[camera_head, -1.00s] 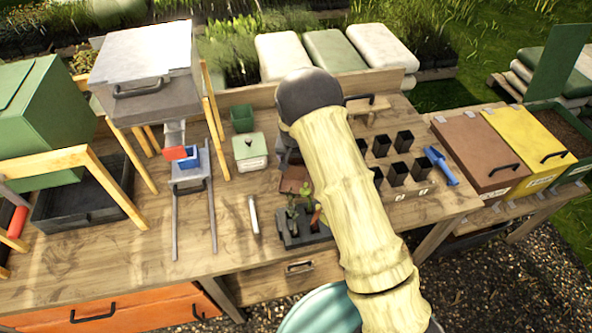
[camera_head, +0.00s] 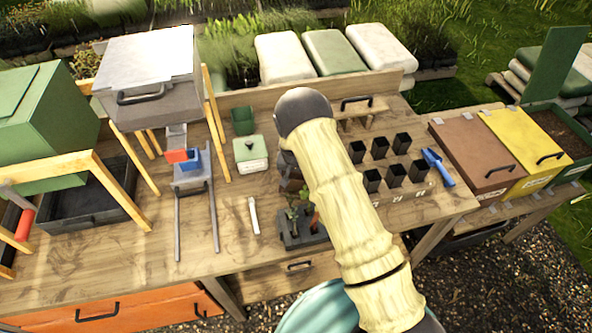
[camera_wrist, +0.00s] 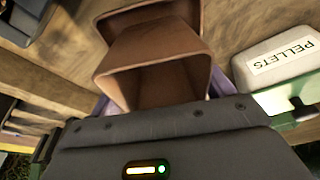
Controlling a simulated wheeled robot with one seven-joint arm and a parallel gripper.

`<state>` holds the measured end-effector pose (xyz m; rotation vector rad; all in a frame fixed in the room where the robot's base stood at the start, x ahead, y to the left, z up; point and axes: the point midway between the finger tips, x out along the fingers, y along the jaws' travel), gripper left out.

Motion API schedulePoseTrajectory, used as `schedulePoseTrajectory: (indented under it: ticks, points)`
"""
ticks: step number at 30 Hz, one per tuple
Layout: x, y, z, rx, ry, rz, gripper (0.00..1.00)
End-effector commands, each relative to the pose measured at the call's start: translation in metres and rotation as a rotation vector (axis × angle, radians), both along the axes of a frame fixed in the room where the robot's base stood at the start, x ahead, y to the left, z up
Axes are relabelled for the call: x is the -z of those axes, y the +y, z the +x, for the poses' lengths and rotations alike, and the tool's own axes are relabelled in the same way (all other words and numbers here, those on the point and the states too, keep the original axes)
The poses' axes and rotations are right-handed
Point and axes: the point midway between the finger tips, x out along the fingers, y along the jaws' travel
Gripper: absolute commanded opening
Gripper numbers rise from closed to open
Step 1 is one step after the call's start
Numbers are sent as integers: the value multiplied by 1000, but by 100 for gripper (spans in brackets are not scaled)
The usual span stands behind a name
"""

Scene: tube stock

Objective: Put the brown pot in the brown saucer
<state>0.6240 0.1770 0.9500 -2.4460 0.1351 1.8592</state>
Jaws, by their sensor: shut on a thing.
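The brown pot is square and tapered. In the wrist view the pot (camera_wrist: 155,78) sits between the purple-grey fingers of my gripper (camera_wrist: 162,92), which is shut on it. Just past the pot is another brown piece with a raised rim (camera_wrist: 150,14), which looks like the brown saucer; the pot covers part of it. I cannot tell whether the two touch. In the head view my arm hides most of this spot. Dark parts of my gripper (camera_head: 287,160) and a small brown patch (camera_head: 292,185) show at the arm's left edge; I cannot tell if the patch is pot or saucer.
A white box labelled PELLETS (camera_wrist: 280,65) is close beside the gripper; it also shows in the head view (camera_head: 250,155). A dark tray with plants (camera_head: 300,230) stands in front. Several black pots (camera_head: 395,175) and a blue scoop (camera_head: 438,167) are at right.

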Motion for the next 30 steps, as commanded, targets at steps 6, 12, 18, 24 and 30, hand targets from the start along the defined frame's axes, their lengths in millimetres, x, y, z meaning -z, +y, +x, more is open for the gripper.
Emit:
schedulePoseTrajectory:
  ticks: [6,12,18,24,30]
  points:
    - [3,0,0,0,0,0,59]
    - [3,0,0,0,1,0,100]
    - [2,0,0,0,1,0,100]
    - [-6,0,-2,0,0,0,100]
    - [-30,2,-8,-1,-2,2,100]
